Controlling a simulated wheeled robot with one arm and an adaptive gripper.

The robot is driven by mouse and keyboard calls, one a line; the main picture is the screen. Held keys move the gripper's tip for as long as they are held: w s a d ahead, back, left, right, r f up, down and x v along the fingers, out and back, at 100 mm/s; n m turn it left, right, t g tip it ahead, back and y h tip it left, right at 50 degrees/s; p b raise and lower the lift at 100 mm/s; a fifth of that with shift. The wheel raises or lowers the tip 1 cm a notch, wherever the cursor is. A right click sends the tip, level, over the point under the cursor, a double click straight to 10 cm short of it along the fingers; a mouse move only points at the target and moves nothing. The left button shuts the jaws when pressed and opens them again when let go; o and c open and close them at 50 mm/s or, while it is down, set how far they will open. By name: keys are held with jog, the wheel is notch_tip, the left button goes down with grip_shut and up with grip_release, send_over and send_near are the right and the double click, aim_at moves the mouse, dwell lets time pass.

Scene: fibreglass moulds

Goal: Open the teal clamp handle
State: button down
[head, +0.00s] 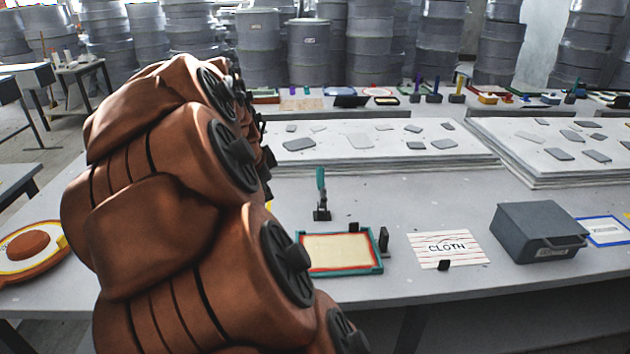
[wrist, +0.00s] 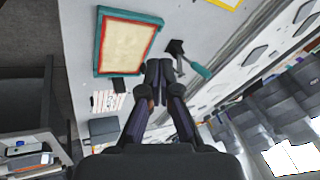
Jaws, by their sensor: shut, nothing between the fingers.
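The teal clamp handle (head: 320,180) stands roughly upright on a small dark clamp base (head: 321,213), behind a teal-edged frame (head: 340,271) with a cream panel. In the wrist view the teal handle (wrist: 198,67) points to the lower right from its dark base (wrist: 176,48). My gripper (wrist: 159,70) is shut and empty, its fingertips together. In that picture the tips lie just left of the handle, between it and the teal-edged frame (wrist: 100,45); I see no contact, though depth is hard to judge. In the head view my arm hides the gripper.
Low stacked sheets (head: 375,160) bearing grey plates lie behind the clamp.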

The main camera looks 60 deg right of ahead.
jog(key=w+d+f+m+h+b, duration=0.1)
jog(key=w+d+m+h, duration=0.1)
jog(key=d+m, duration=0.5)
jog(key=w+d+f+m+h+b, duration=0.1)
jog(key=w+d+m+b, duration=0.15)
jog(key=d, duration=0.95)
jog(key=p, duration=0.4)
send_near(317, 175)
jog(key=shift+m, duration=0.45)
jog(key=d+f, duration=0.2)
jog(key=f, duration=0.1)
jog(key=d+f, duration=0.1)
jog(key=f, duration=0.1)
jog(key=shift+s, duration=0.15)
jog(key=shift+d+f, duration=0.35)
jog(key=shift+d, duration=0.15)
jog(key=shift+f, duration=0.1)
jog(key=shift+w+d+f+g, duration=0.25)
jog(key=shift+w+g, duration=0.05)
jog(key=shift+w+d+f+y+b, duration=0.2)
jog(key=shift+w+f+y+b, duration=0.2)
jog(key=shift+b, duration=0.7)
jog(key=d+b, duration=0.1)
jog(key=b, duration=0.1)
jog(key=shift+w+d+b, duration=0.1)
jog(key=shift+w+b, duration=0.1)
jog(key=shift+b, duration=0.15)
